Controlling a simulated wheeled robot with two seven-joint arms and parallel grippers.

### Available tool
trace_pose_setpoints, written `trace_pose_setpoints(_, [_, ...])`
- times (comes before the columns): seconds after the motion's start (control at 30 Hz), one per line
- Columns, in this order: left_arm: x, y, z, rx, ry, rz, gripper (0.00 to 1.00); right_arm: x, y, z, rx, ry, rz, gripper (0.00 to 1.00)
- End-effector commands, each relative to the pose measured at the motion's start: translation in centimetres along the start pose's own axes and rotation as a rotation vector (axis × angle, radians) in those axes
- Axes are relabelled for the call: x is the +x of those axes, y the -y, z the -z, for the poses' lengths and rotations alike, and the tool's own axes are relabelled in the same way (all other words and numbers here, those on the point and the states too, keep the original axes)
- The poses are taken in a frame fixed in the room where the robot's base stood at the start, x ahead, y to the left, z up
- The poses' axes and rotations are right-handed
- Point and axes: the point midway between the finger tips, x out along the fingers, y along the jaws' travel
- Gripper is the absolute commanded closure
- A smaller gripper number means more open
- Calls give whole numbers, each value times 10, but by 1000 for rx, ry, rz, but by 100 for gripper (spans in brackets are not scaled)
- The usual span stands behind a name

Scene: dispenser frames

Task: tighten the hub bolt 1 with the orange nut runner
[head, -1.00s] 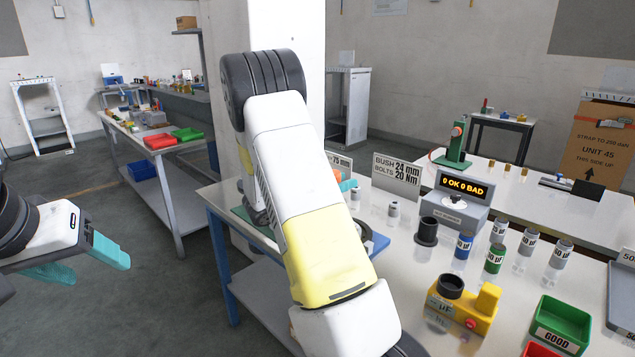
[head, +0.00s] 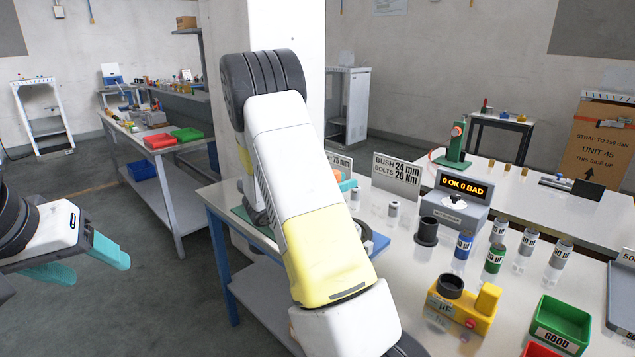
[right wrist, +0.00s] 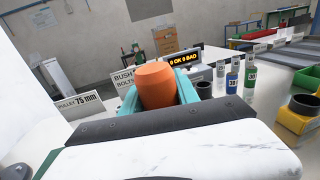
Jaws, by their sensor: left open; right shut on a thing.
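My right gripper (right wrist: 160,100) is shut on the orange nut runner (right wrist: 155,84), whose rounded orange body stands between the teal fingers in the right wrist view. In the head view my right arm covers most of this area; only a little of the teal fingers (head: 348,185) shows beyond it. A blue block (head: 377,243) with a dark round part beside it is partly hidden behind the arm. I cannot make out hub bolt 1 or the tool's tip in either view. My left gripper (head: 98,268) is open and empty, off to the left above the floor.
A sign (head: 396,175) reads bush 24 mm, bolts 20 Nm. A counter box (head: 455,210) shows 0 OK 0 BAD. Several labelled cylinders, a yellow tester (head: 463,308) and a green GOOD bin (head: 560,325) stand right on the bench. A second sign (right wrist: 80,105) reads 75 mm.

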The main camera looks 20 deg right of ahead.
Motion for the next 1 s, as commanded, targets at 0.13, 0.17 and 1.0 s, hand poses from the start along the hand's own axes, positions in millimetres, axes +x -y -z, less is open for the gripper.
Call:
trace_pose_setpoints(0.13, [0, 0, 0, 0, 0, 0, 38, -1, 1, 5, -8, -11, -1, 100])
trace_pose_setpoints(0.17, [0, 0, 0, 0, 0, 0, 38, -1, 1, 5, -8, -11, -1, 100])
trace_pose_setpoints(1.0, [0, 0, 0, 0, 0, 0, 38, 0, 0, -49, 2, -3, -2, 100])
